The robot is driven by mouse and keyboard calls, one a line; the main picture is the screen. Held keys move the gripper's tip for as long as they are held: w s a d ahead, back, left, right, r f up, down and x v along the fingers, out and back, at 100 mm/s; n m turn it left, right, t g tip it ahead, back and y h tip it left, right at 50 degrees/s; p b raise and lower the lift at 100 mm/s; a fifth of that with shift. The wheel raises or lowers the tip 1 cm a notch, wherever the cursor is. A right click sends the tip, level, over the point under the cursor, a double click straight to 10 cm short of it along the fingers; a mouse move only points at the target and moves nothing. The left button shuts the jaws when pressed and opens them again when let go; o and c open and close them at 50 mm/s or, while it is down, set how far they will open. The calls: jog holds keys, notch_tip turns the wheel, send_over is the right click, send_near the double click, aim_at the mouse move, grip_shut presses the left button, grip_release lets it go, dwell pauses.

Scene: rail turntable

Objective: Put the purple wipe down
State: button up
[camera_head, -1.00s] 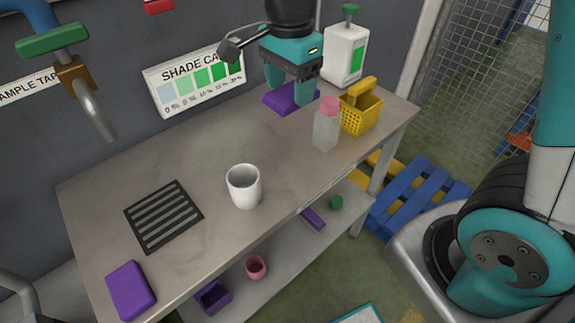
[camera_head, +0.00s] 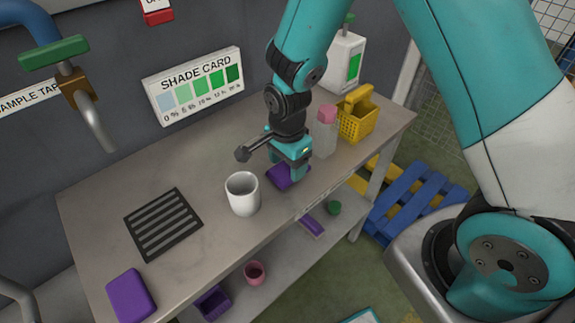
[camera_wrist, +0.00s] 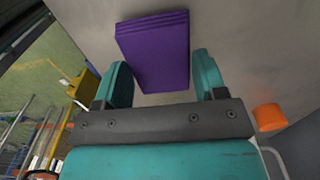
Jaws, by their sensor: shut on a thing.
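My gripper (camera_head: 289,170) is shut on the purple wipe (camera_head: 281,178), a flat folded pad. It is over the worktable, just right of the white mug (camera_head: 243,195) and near the front edge. In the wrist view the wipe (camera_wrist: 155,48) lies between my two fingers (camera_wrist: 163,80), its layered edge showing. Most of it is hidden by my gripper in the head view. I cannot tell whether it touches the tabletop. A second purple pad (camera_head: 131,292) lies at the table's front left corner.
A black slotted grate (camera_head: 163,224) lies left of the mug. A clear bottle with a pink cap (camera_head: 326,135), a yellow basket (camera_head: 358,118) and a white pump bottle (camera_head: 343,62) stand at the right end. The tabletop behind the mug is clear.

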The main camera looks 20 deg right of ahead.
aim_at(288, 172)
jog(key=shift+f, duration=0.8)
jog(key=shift+c, duration=0.6)
jog(key=o, duration=1)
jog(key=shift+c, duration=0.2)
jog(key=shift+f, duration=0.2)
jog(key=shift+w+r, duration=0.1)
jog(key=shift+r, duration=0.2)
notch_tip(288, 172, up, 16)
jog(key=s+r+b, duration=0.1)
jog(key=b, duration=0.1)
jog(key=s+a+r+n+y, duration=0.2)
jog(key=s+r+n, duration=0.1)
jog(key=s+n, duration=0.5)
jog(key=s+a+r+n+y, duration=0.2)
jog(key=s+r+n, duration=0.1)
jog(key=s+n, duration=0.6)
jog(key=n, duration=0.4)
jog(key=shift+s+a+n, duration=0.2)
jog(key=shift+s+n, duration=0.1)
